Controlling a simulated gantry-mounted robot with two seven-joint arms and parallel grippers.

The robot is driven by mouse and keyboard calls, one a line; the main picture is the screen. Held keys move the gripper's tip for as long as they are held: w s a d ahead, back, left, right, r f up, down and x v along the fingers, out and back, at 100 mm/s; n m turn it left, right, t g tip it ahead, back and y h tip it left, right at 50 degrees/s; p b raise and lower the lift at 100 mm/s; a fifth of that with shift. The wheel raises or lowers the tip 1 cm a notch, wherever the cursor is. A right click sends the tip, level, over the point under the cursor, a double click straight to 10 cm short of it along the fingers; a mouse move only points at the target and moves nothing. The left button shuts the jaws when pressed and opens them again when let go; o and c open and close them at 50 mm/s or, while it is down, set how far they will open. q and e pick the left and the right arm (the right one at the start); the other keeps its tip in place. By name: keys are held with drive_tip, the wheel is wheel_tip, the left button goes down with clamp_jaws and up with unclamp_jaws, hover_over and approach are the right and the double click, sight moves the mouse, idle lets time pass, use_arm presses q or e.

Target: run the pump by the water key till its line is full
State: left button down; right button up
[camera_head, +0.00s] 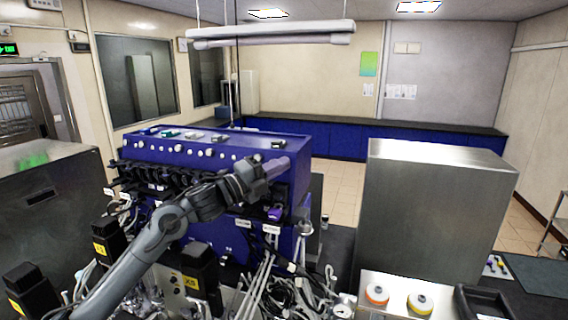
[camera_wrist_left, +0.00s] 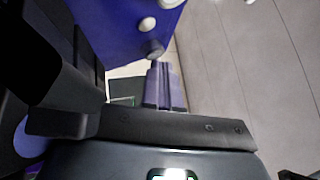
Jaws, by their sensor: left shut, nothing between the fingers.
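The blue reactor cabinet (camera_head: 230,148) has a row of pale knobs along its upper front and a row of black fittings below. My left gripper (camera_head: 277,168) is shut and empty at the right end of this front. A dark unit with a purple part (camera_head: 275,213) sits below the gripper. I cannot make out which key is the water key, nor the fill of any line. My right gripper is out of view.
Tubes and cables (camera_head: 270,285) crowd the space below the cabinet. Black boxes with yellow labels (camera_head: 198,270) stand near my left arm. A tall steel box (camera_head: 425,210) stands to the right, with orange and yellow ringed discs (camera_head: 420,302) in front.

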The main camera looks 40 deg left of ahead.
use_arm(q)
drive_tip(key=shift+w+a+f+y, duration=0.35)
drive_tip(key=shift+a+f+y, duration=0.05)
drive_tip(key=shift+a, duration=0.15)
drive_tip(key=shift+w+f, duration=0.1)
idle(0.4)
drive_tip(key=shift+s+r+b, duration=0.3)
drive_tip(key=shift+r, duration=0.1)
drive_tip(key=shift+s+a+r, duration=0.15)
drive_tip(key=shift+s+r, duration=0.25)
drive_tip(key=shift+s, duration=0.1)
drive_tip(key=shift+s+d+r+b, duration=0.2)
drive_tip(key=shift+s+d+b, duration=0.15)
drive_tip(key=shift+s, duration=0.4)
drive_tip(key=shift+s+d+r+b, duration=0.25)
drive_tip(key=shift+s+b, duration=0.15)
drive_tip(key=shift+s, duration=0.4)
drive_tip(key=shift+s+d+r+b, duration=0.2)
drive_tip(key=shift+s+d+b, duration=0.15)
drive_tip(key=shift+s, duration=0.4)
